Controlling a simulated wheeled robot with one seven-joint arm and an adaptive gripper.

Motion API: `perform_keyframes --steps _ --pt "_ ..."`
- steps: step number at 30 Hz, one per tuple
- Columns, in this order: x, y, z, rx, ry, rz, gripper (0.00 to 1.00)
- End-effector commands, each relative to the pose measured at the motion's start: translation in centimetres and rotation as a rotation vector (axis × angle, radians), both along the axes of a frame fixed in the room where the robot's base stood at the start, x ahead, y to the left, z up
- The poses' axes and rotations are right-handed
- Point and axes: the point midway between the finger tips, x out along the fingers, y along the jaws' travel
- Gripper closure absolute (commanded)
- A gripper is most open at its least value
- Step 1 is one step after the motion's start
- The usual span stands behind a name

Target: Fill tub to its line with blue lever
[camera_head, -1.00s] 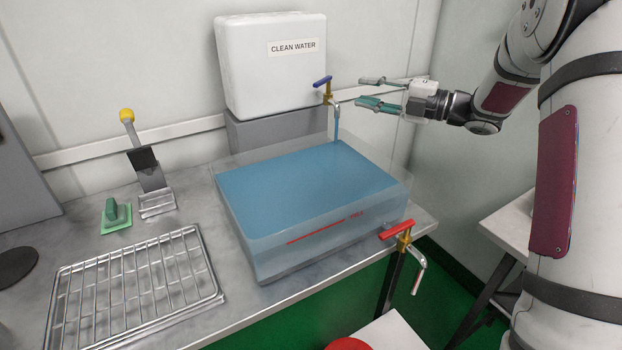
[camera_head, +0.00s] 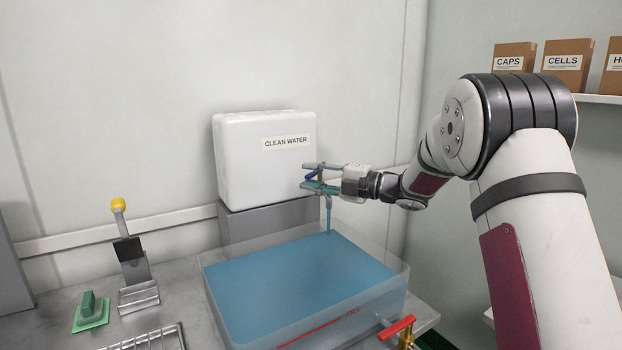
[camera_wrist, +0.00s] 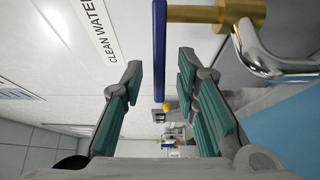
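The clear tub (camera_head: 404,268) holds blue water (camera_head: 305,275). A red line marked FILL (camera_head: 310,333) is on its front wall; the water's front edge appears close to that line, but I cannot tell exactly how they compare. A blue stream runs from the tap spout (camera_head: 328,202) into the tub. The blue lever (camera_head: 314,174) sits on the brass tap in front of the white clean water tank (camera_head: 255,160). My gripper (camera_head: 312,177) is open around the lever. In the wrist view, the blue lever (camera_wrist: 159,50) lies in the gap between my green-padded fingers (camera_wrist: 160,85), apart from both.
A red-handled tap (camera_head: 397,327) is at the tub's front right. Labelled boxes (camera_head: 567,65) stand on a shelf at upper right.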

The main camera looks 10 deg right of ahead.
Motion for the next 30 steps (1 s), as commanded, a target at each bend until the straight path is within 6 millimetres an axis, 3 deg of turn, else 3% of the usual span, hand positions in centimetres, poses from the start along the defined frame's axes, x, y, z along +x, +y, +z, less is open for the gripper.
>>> perform_keyframes --steps 11,12,15,16,30 --pt "0.45 0.58 0.03 0.0 0.0 -0.001 0.72" --pt "0.43 0.58 0.03 0.0 0.0 -0.001 0.74" --pt "0.43 0.58 0.03 0.001 -0.001 -0.001 0.97" --pt "0.43 0.58 0.02 0.001 -0.001 0.0 1.0" --pt "0.51 0.79 -0.1 0.0 0.0 -0.038 1.0"
